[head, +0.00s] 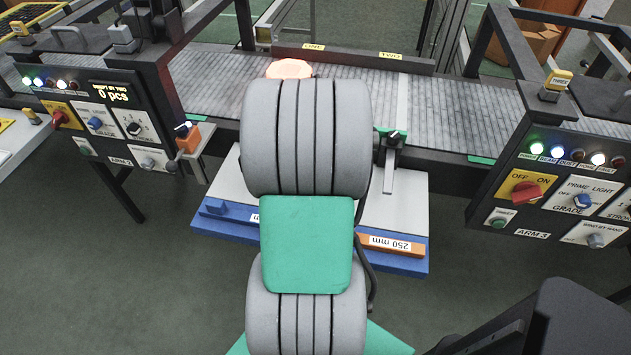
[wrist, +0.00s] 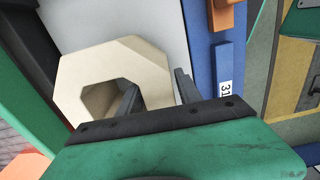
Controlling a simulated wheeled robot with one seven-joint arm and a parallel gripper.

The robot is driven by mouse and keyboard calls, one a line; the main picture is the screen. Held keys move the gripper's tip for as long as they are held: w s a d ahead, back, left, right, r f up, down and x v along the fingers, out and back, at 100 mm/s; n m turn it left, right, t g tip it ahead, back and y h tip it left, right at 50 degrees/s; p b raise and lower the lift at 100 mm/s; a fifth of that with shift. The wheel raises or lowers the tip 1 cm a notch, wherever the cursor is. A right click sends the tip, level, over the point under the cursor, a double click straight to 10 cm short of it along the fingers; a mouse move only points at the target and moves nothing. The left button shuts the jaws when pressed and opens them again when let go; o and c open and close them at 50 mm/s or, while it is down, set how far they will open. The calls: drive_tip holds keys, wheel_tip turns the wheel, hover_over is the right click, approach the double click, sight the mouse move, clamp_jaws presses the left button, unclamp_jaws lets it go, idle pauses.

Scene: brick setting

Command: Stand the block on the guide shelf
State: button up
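The block (wrist: 80,82) is cream, eight-sided and has an opening in its middle; it fills the left centre of the wrist view. My gripper (wrist: 158,90) has one dark finger inside the opening and the other along the outer right side. The fingers are shut on the wall between them. The block overlaps the left edge of a pale grey board. This board (head: 397,205), with blue edging, shows in the head view and appears to be the guide shelf. My arm hides its middle, my gripper and the block there.
An orange bar labelled 250 mm (head: 390,245) lies at the board's front right. A ridged conveyor (head: 445,105) runs behind. Control panels (head: 115,120) stand left and right (head: 560,190).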

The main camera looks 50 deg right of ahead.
drive_tip(key=shift+o, duration=1.1)
wheel_tip(320, 180, up, 12)
drive_tip(key=shift+r, duration=0.15)
drive_tip(key=shift+w+a+r, duration=0.1)
drive_tip(key=shift+w+a, duration=0.15)
drive_tip(key=w+a+m+t, duration=0.1)
drive_tip(key=w+a, duration=0.6)
drive_tip(key=a, duration=0.6)
drive_tip(key=a+f+m+t, duration=0.2)
drive_tip(key=a+m, duration=0.1)
drive_tip(key=a, duration=1.5)
drive_tip(key=shift+s+a+f, duration=0.15)
drive_tip(key=shift+s+a, duration=0.05)
drive_tip(key=shift+s, duration=0.1)
